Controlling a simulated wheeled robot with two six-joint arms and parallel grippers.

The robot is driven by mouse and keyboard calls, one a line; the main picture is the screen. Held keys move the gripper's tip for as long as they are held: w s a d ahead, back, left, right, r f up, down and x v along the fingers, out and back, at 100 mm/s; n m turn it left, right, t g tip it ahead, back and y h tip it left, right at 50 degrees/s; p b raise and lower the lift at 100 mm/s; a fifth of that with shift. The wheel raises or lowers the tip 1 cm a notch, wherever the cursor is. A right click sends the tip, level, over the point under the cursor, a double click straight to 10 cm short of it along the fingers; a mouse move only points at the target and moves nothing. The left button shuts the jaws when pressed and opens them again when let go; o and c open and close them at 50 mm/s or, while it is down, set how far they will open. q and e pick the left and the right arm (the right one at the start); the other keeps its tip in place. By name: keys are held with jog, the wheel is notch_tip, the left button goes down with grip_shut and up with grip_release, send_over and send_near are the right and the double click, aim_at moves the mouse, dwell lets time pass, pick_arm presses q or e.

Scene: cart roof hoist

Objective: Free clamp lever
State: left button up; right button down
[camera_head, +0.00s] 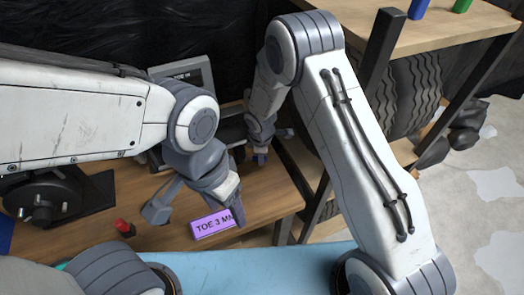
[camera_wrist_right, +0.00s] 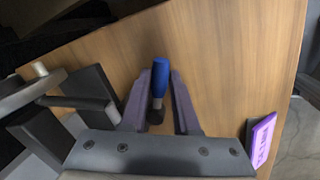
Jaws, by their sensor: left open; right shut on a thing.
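A lever with a blue handle (camera_wrist_right: 161,75) and a metal shaft stands between the fingers of my right gripper (camera_wrist_right: 158,105) in the right wrist view. That gripper is shut on it, over the wooden bench. In the head view my right gripper (camera_head: 261,150) is small at the back right of the bench, and the lever is mostly hidden there. My left gripper (camera_head: 192,212) is open and empty over the bench front, close to the purple label. The clamp's body cannot be made out clearly.
The purple label (camera_head: 212,224), reading "TOE 3 MM", is at the bench front; it also shows in the right wrist view (camera_wrist_right: 262,140). A red knob (camera_head: 124,227) and a dark studded hub (camera_head: 42,208) are at left. Tyres (camera_head: 411,95) stand under the shelf at right.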

jog(key=shift+w+a+n+p, duration=0.1)
jog(key=shift+w+n+p, duration=0.15)
jog(key=shift+n+p, duration=0.25)
jog(key=c, duration=0.7)
grip_release()
jog(key=shift+o, duration=0.2)
notch_tip(320, 180, up, 10)
jog(key=s, duration=0.2)
jog(key=shift+r, duration=0.15)
